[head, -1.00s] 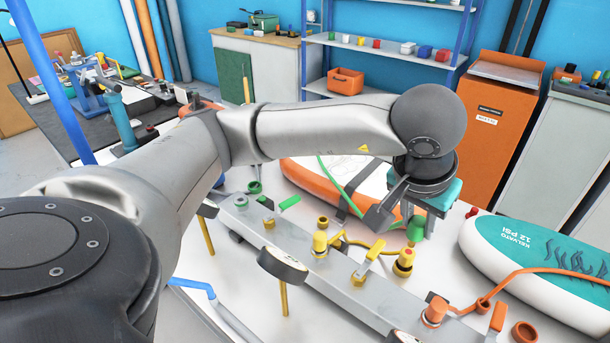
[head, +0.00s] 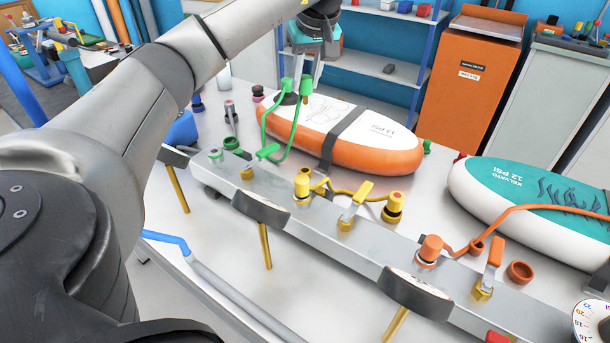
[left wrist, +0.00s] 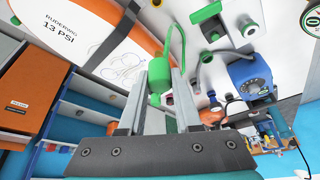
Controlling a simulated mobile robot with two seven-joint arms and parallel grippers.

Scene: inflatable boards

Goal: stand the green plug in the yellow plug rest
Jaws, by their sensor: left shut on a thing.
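My left gripper (head: 304,82) is shut on the green plug (head: 305,90), holding it in the air over the left end of the orange and white board. In the left wrist view the green plug (left wrist: 160,76) sits between the fingers, with its green hose looping up beside it. My right gripper is not in view.
The metal manifold (head: 375,250) runs along the table with gauges, valve handles and fittings. A yellow plug (head: 393,208) and yellow hose stand nearby. A green ring (head: 232,143) and an orange ring (head: 520,272) lie at either side. The orange board (head: 375,155) lies behind.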

